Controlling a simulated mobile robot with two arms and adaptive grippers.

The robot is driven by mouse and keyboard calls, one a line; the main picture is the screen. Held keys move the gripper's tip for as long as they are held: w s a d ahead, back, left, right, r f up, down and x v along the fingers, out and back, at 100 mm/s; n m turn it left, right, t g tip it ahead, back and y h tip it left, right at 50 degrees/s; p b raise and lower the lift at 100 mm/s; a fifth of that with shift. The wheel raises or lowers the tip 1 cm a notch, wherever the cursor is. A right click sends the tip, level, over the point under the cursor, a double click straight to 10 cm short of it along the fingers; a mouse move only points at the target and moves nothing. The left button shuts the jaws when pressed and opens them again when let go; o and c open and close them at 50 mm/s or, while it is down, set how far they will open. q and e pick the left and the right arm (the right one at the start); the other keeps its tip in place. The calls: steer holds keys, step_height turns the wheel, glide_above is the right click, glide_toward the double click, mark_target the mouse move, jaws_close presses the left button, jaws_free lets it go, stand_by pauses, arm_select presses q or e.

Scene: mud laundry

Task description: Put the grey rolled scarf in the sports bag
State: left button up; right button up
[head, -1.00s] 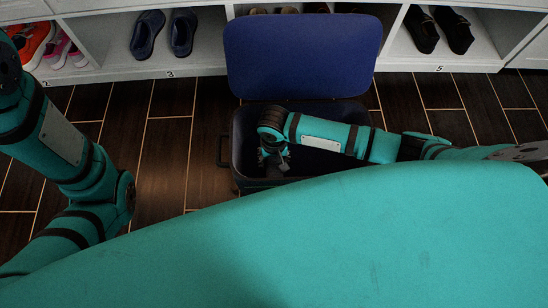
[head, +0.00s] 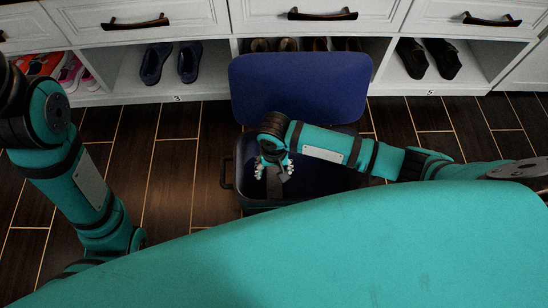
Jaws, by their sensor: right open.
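The sports bag (head: 238,168) stands on the floor with its blue lid (head: 298,88) raised against the shelving. My right gripper (head: 274,174) is over the left part of the bag's opening, pointing down, with its pale fingers spread apart. A grey shape shows between and below the fingers; I cannot tell whether it is the grey rolled scarf or part of the gripper. My right forearm crosses the bag and hides part of its inside. My left arm is at the left, and its gripper is not in view.
White shelving with drawers stands behind the bag, holding blue shoes (head: 171,63), black shoes (head: 429,58) and pink shoes (head: 74,72). The dark plank floor (head: 180,165) is clear to the left of the bag.

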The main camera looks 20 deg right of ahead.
step_height(320, 180, up, 3)
steer(key=shift+f+p, duration=0.1)
steer(key=shift+p, duration=0.45)
